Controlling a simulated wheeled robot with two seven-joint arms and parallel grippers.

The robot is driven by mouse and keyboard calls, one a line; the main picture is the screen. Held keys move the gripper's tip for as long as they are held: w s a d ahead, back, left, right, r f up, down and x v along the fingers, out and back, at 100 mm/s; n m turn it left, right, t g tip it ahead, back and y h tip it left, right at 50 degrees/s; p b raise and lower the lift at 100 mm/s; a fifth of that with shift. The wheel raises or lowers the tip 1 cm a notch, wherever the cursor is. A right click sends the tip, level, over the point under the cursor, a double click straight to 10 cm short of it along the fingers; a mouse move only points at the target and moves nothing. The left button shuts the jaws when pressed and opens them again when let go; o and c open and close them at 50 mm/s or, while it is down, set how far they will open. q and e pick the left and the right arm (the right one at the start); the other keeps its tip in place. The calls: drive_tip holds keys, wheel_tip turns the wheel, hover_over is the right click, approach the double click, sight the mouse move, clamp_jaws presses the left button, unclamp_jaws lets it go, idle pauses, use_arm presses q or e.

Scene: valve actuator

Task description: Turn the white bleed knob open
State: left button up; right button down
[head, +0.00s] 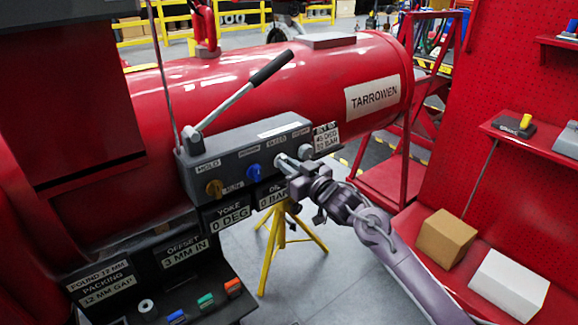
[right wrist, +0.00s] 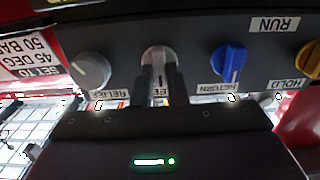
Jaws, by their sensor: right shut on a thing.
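The white bleed knob (right wrist: 158,55) is on the front of the grey control box (head: 235,165). In the right wrist view, which shows the panel upside down, its pale round top shows between and beyond my two dark fingers. My right gripper (head: 284,163) reaches the box from the lower right and is shut on this knob; in the right wrist view its fingers (right wrist: 160,85) cover the lower part of the knob and much of its label. How far the knob is turned cannot be told. My left gripper is not in view.
A blue knob (head: 254,172) and a yellow knob (head: 214,188) sit left of my right gripper in the head view; a grey relief knob (head: 305,152) is close on its right. A black-handled lever (head: 240,95) rises above the box. A yellow stand (head: 268,250) is below.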

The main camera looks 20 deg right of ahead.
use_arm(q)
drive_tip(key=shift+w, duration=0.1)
use_arm(e)
drive_tip(key=shift+n, duration=0.3)
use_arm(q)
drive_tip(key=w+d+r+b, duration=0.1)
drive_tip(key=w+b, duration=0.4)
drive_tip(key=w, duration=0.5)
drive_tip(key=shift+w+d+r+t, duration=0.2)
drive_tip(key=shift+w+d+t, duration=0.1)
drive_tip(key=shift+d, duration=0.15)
use_arm(e)
drive_tip(key=shift+s+a+f+n, duration=0.1)
drive_tip(key=shift+a+f+n, duration=0.05)
drive_tip(key=shift+n, duration=3.9)
drive_tip(key=shift+a+f+n, duration=0.1)
drive_tip(key=shift+n, duration=3.95)
drive_tip(key=c, duration=1.4)
unclamp_jaws()
drive_tip(key=shift+c, duration=0.2)
